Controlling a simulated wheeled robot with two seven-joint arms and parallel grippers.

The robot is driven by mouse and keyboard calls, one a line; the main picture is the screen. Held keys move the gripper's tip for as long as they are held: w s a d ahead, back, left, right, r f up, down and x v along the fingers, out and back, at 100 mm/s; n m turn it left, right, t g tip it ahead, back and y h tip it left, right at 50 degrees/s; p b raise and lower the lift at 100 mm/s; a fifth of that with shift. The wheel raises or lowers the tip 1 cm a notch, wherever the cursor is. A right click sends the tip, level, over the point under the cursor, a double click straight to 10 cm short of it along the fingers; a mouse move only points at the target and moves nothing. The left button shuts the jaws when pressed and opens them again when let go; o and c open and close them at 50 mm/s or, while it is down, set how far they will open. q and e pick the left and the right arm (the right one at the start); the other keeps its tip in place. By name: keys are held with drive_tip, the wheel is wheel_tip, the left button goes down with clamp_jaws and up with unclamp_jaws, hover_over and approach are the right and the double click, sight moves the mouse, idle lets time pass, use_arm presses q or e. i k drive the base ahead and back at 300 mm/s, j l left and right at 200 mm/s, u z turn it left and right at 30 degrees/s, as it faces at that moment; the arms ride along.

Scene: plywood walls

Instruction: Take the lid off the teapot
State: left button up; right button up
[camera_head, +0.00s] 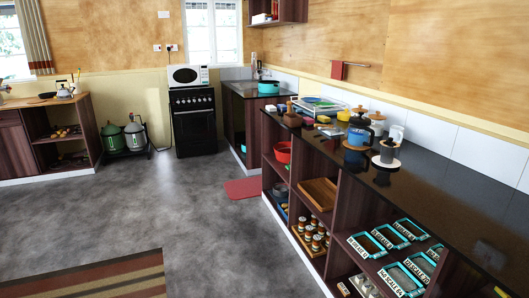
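A blue pot with a dark top (357,137) stands on the dark counter at the right, on a round wooden mat. A smaller grey pot with a dark knob on top (387,152) stands in front of it to the right, on a pale round mat. A kettle-like pot (63,91) stands on the wooden worktop at the far left. I cannot tell for sure which of these is the teapot. The two pots on the right counter look closed on top, but they are small in view. Neither of my grippers is in view.
The dark counter (430,178) runs along the right wall, with open shelves below holding jars and teal-framed labelled trays (367,245). A dish rack (320,105) and small items stand farther back. The grey floor (180,210) is open, with a striped rug (90,280) and a red mat (243,189).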

sight(353, 120)
drive_tip(key=i+j+z, duration=0.15)
drive_tip(key=i, duration=1.45)
